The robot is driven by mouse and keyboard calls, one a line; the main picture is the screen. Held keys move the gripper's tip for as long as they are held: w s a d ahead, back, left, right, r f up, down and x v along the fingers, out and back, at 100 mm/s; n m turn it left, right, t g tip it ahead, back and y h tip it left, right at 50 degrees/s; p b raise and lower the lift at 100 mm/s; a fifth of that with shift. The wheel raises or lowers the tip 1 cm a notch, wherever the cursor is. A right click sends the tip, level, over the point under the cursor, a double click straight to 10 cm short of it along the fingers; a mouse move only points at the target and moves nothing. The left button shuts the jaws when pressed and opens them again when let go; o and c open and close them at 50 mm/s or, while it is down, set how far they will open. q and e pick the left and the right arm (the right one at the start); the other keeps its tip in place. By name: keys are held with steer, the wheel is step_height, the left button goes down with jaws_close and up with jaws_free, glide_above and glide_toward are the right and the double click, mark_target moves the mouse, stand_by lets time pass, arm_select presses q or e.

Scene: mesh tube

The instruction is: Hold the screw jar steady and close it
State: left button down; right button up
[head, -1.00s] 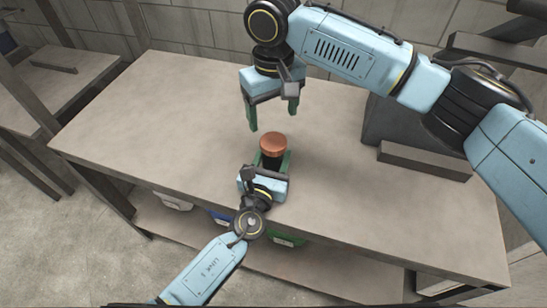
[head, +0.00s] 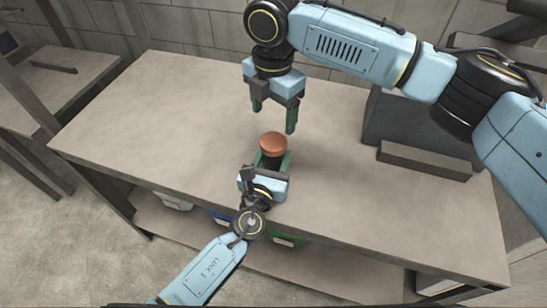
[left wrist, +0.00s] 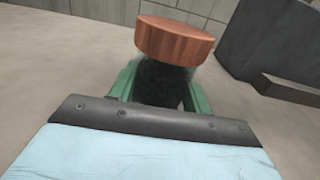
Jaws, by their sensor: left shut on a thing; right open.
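The screw jar is a dark body (left wrist: 160,86) with a copper-coloured lid (head: 273,144) on top. It stands near the front middle of the table. My left gripper (head: 273,160) is shut around the jar's body from the front. In the left wrist view the lid (left wrist: 174,40) sits on the body and looks slightly tilted; I cannot tell how far it is screwed on. My right gripper (head: 274,119) points down, open and empty, above and behind the lid, apart from it.
The table (head: 150,120) is clear to the left of the jar. A dark grey block (head: 405,125) and a low bar (head: 425,160) stand at the right. Several bins (head: 287,239) sit on the shelf under the front edge. A block wall is behind.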

mark_target(273, 141)
steer(key=n, duration=0.7)
steer(key=shift+n, duration=0.4)
steer(key=n, duration=0.6)
steer(key=shift+f, duration=4.05)
